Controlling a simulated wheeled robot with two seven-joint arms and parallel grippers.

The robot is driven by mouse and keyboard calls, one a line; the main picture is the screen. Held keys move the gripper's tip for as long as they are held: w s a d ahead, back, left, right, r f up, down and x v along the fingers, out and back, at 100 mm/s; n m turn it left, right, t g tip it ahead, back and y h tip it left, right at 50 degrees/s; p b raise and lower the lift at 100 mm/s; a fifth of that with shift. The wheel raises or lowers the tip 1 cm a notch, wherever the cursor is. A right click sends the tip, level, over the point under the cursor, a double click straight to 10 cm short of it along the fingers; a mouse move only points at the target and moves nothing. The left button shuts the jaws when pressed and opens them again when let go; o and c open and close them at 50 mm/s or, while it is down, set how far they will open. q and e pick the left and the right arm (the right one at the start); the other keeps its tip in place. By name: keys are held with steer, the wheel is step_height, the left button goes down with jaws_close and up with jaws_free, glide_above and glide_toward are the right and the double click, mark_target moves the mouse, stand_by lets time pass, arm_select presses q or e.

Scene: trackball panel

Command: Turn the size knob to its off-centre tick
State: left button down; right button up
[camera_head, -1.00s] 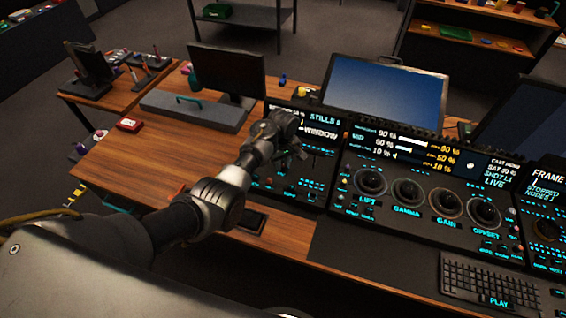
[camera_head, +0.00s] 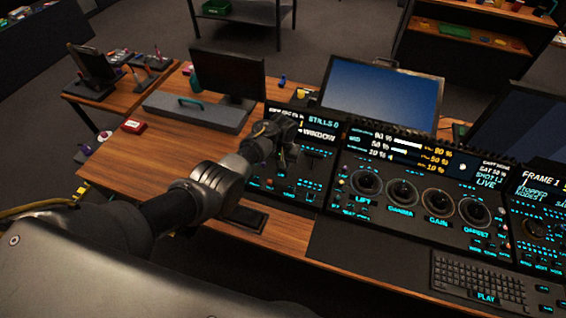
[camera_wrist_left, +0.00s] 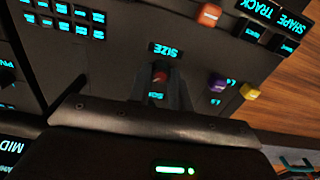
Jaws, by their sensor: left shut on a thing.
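The size knob (camera_wrist_left: 160,76) is a small reddish knob on the dark panel in the left wrist view. Its SIZE label (camera_wrist_left: 166,50) appears upside down beside it. My left gripper (camera_wrist_left: 161,88) has its two fingers on either side of the knob and is shut on it. In the head view, my left gripper (camera_head: 287,160) is over the left panel section, below the WINDOW screen, and my wrist and fingers hide the knob there. The knob's pointer and its ticks cannot be made out. My right gripper is not in view.
In the left wrist view, an orange-red knob (camera_wrist_left: 209,14), a purple knob (camera_wrist_left: 217,83) and a yellow knob (camera_wrist_left: 250,91) stand near the held knob. Lit keys (camera_wrist_left: 64,26) lie to the left. The trackball panel (camera_head: 420,225) and keyboard (camera_head: 480,285) are to the right.

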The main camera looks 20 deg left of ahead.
arm_select(q)
steer(key=shift+m, duration=1.6)
steer(key=c, duration=1.3)
jaws_free()
steer(key=shift+r+p, duration=0.5)
steer(key=shift+r, duration=0.05)
step_height(320, 180, up, 10)
steer(key=shift+f+p, duration=0.15)
steer(key=shift+p, duration=0.35)
